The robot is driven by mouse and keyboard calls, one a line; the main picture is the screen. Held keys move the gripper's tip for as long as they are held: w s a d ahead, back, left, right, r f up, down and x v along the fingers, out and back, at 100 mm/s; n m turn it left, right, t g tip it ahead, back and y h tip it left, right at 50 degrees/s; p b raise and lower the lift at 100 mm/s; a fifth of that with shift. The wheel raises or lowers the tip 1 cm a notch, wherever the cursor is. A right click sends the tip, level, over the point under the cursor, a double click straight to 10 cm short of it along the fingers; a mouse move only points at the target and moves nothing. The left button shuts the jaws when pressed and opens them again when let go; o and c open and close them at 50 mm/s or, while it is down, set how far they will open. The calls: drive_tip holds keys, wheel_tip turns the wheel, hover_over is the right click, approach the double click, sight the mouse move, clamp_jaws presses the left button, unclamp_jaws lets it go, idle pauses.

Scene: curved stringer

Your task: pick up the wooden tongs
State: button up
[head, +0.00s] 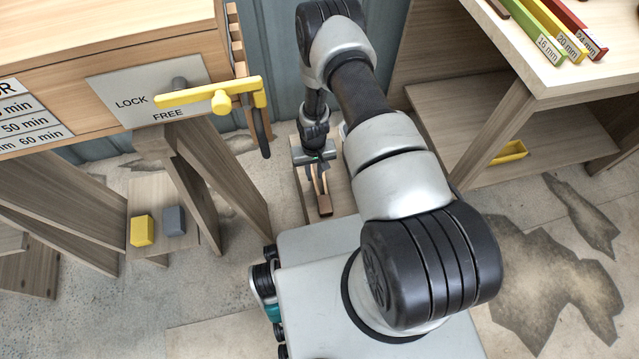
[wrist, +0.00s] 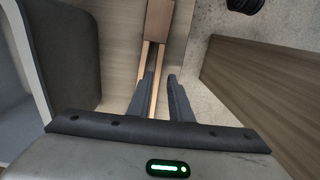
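The wooden tongs (wrist: 158,22) have a brown block at one end and two thin pale arms. In the wrist view the block is at the top and the arms run down towards my gripper (wrist: 160,82). My gripper's two dark fingers are apart. The left finger overlaps one pale arm; the other arm shows in the gap, nearer the left finger. I cannot tell whether the fingers touch the tongs. In the head view my gripper (head: 317,168) is over the tongs (head: 325,205), whose far part it hides. A wooden board (head: 342,186) lies beneath.
A wooden bench with a yellow lever (head: 215,98) stands at left. A low shelf there holds a yellow block (head: 142,231) and a grey block (head: 174,221). A shelved table (head: 545,75) at right carries coloured bars (head: 540,35) and a yellow bin (head: 509,153).

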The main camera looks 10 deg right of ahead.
sight(315, 182)
drive_tip(key=f, duration=0.2)
drive_tip(key=f+b, duration=0.1)
drive_tip(key=f, duration=0.1)
drive_tip(key=f+b, duration=0.1)
drive_tip(key=f, duration=0.1)
drive_tip(key=shift+w+d+f, duration=0.15)
drive_tip(key=shift+w+f, duration=0.15)
drive_tip(key=shift+f, duration=0.05)
clamp_jaws()
